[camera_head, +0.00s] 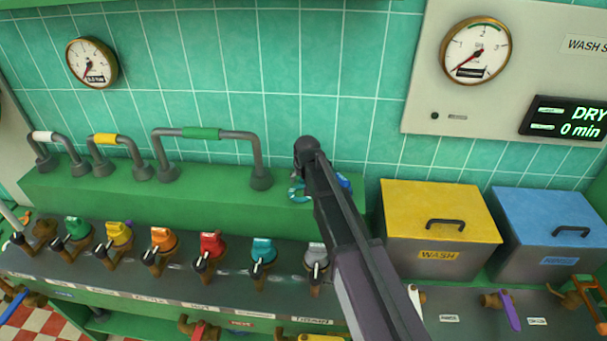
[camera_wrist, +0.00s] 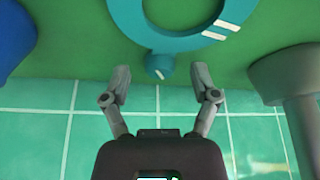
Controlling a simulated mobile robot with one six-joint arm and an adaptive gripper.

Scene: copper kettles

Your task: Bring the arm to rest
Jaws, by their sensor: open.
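My gripper (camera_wrist: 160,76) is open and empty in the wrist view, its two fingers well apart. Between and beyond the fingertips is a small teal knob on a teal ring-shaped piece (camera_wrist: 132,22) with white marks, at the green ledge (camera_wrist: 85,62). No contact with the fingers can be seen. In the head view my arm reaches up from the lower right to the ledge, hiding my gripper and part of the teal ring (camera_head: 296,190).
A grey pipe with a green sleeve (camera_head: 201,133) stands left of my arm; its base (camera_wrist: 285,72) is right of my gripper in the wrist view. A blue piece (camera_head: 344,183) is beside the arm. Several valves and yellow (camera_head: 440,208) and blue (camera_head: 550,215) lidded boxes stand nearby.

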